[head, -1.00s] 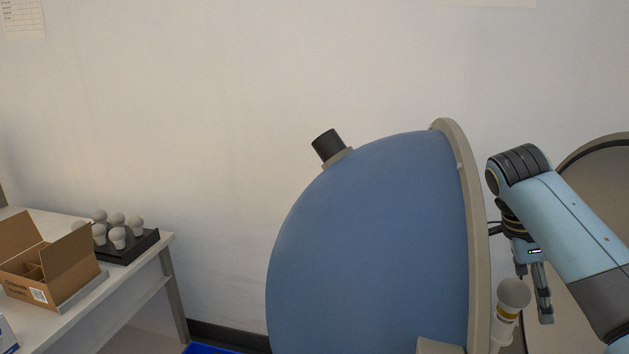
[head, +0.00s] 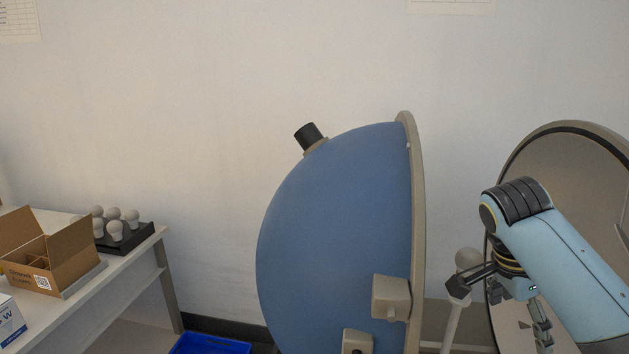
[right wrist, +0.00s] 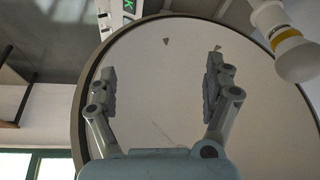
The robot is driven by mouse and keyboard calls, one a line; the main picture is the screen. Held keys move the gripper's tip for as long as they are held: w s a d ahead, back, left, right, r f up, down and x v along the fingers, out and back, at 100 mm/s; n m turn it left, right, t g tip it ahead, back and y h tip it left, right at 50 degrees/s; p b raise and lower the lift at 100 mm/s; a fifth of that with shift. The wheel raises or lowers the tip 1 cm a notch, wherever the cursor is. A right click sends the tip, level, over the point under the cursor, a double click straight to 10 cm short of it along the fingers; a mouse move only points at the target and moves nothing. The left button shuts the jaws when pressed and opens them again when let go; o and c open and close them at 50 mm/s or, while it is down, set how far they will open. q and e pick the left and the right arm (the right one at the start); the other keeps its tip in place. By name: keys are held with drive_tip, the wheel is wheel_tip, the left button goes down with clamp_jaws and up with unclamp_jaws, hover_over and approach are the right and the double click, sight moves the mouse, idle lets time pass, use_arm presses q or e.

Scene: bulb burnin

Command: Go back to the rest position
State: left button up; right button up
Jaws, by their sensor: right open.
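My right gripper (head: 502,312) is open with nothing between its fingers, in front of the tan inner face of the open right half (head: 590,160) of the sphere. In the right wrist view the gripper (right wrist: 162,70) shows its two fingers spread wide against that face. My left gripper is out of view.
The blue half sphere (head: 335,230) with a tan rim stands left of the post. A table (head: 115,285) at the left holds an open cardboard box (head: 55,265) and a black tray (head: 135,243) of several bulbs. A blue bin (head: 210,345) is on the floor.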

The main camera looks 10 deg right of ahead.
drive_tip(key=s+a+n+t+y, duration=0.1)
drive_tip(key=s+a+n, duration=0.3)
drive_tip(key=s+n, duration=0.3)
drive_tip(key=s+a+r+n+t+y, duration=0.1)
drive_tip(key=s+a+n, duration=0.2)
drive_tip(key=s+n, duration=0.4)
drive_tip(key=s+a+n+t+y, duration=0.2)
drive_tip(key=s+a+n, duration=0.2)
drive_tip(key=s+n, duration=0.3)
drive_tip(key=s+d+f+m+g+b, duration=0.15)
drive_tip(key=f+b, duration=0.55)
drive_tip(key=f, duration=1.4)
drive_tip(key=s+d+f+g+b, duration=0.15)
drive_tip(key=f+b, duration=0.55)
drive_tip(key=f, duration=1.4)
use_arm(q)
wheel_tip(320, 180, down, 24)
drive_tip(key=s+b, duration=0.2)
drive_tip(key=b, duration=0.8)
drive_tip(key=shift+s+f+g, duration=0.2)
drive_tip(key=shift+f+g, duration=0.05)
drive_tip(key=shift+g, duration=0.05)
use_arm(e)
drive_tip(key=s+f, duration=0.9)
drive_tip(key=f, duration=0.3)
drive_tip(key=s+f, duration=0.9)
drive_tip(key=f, duration=0.4)
drive_tip(key=shift+s+d, duration=0.3)
